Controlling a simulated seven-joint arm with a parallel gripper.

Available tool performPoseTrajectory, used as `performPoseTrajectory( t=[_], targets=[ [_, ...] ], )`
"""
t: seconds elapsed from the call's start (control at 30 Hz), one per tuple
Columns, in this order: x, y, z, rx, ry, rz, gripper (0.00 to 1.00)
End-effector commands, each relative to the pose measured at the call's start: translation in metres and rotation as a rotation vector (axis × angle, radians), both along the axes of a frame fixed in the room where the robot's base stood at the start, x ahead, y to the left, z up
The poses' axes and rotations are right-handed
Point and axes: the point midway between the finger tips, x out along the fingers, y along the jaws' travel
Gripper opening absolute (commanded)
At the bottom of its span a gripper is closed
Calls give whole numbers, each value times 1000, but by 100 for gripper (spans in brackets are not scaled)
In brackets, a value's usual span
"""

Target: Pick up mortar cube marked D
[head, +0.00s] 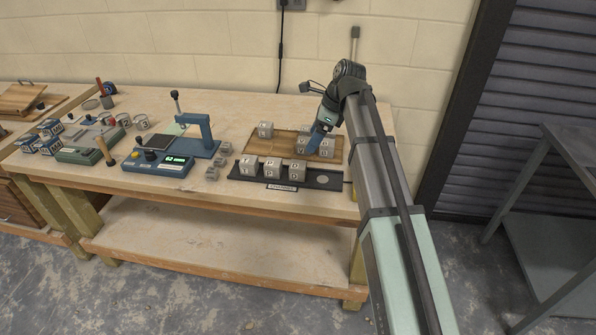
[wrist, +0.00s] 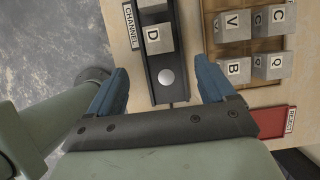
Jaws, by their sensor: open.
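The grey mortar cube marked D (wrist: 158,40) sits in the dark channel (wrist: 178,88), label face toward the camera in the wrist view. It is the cube nearest the pale round disc in the channel. In the head view it appears to be the rightmost cube (head: 298,171) of the channel row, its letter too small to read surely. My gripper (wrist: 161,66) is open and empty, its blue fingers on either side of the channel, with D ahead of the fingertips. In the head view my gripper (head: 316,148) hangs above the bench near the wooden tray.
More cubes share the channel left of D. The wooden tray (head: 285,136) beside it holds several cubes, including V (wrist: 232,24) and B (wrist: 234,70). A red reject pad (wrist: 272,122) lies near the tray. A blue press (head: 202,140) stands left on the bench.

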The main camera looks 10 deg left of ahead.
Motion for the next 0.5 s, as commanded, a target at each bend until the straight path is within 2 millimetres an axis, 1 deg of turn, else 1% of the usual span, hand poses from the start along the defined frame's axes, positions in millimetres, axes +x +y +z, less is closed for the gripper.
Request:
performPoseTrajectory(
  t=[0.3, 0.4, 0.5],
  targets=[
    [-1, 19, -49, -1, 1, 2, 83],
    [-1, 24, -61, 0, 1, 0, 83],
    [-1, 28, -68, 0, 0, 1, 83]
  ],
)
